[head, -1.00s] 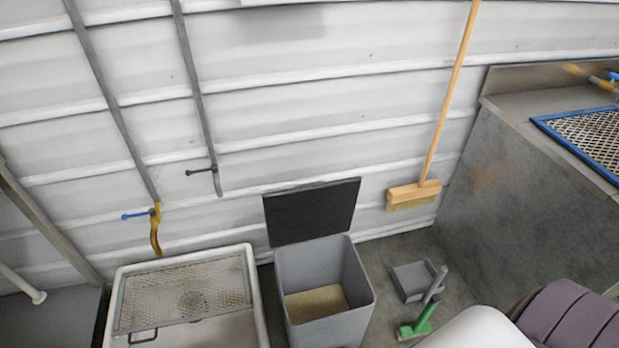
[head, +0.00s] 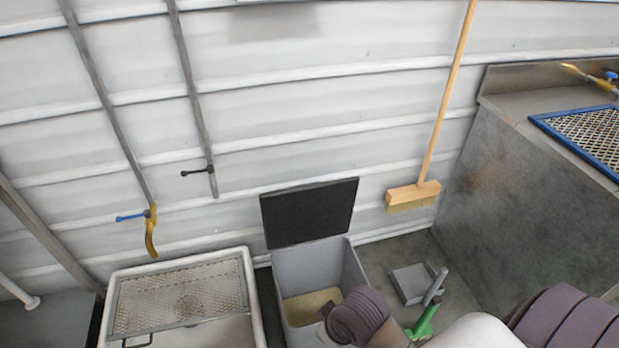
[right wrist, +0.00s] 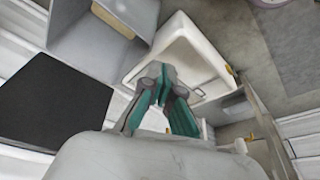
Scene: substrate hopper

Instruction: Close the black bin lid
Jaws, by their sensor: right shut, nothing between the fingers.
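The black bin lid (head: 309,213) stands open, raised at the back of the grey bin (head: 350,268) and leaning near the wall. The bin is open at the top, with tan material inside. In the right wrist view the lid (right wrist: 45,105) is at the left and the bin (right wrist: 85,45) is at the upper left. My right gripper (right wrist: 156,76) is shut and empty, to the right of the lid and apart from it in that view. My right arm hides the bin's front right part in the head view. My left gripper is not in view.
A white sink (head: 256,300) with a mesh grate stands left of the bin. A grey dustpan (head: 410,284) and a green brush (head: 425,320) lie to its right. A broom (head: 413,196) stands against the wall. A metal counter (head: 540,165) is at right.

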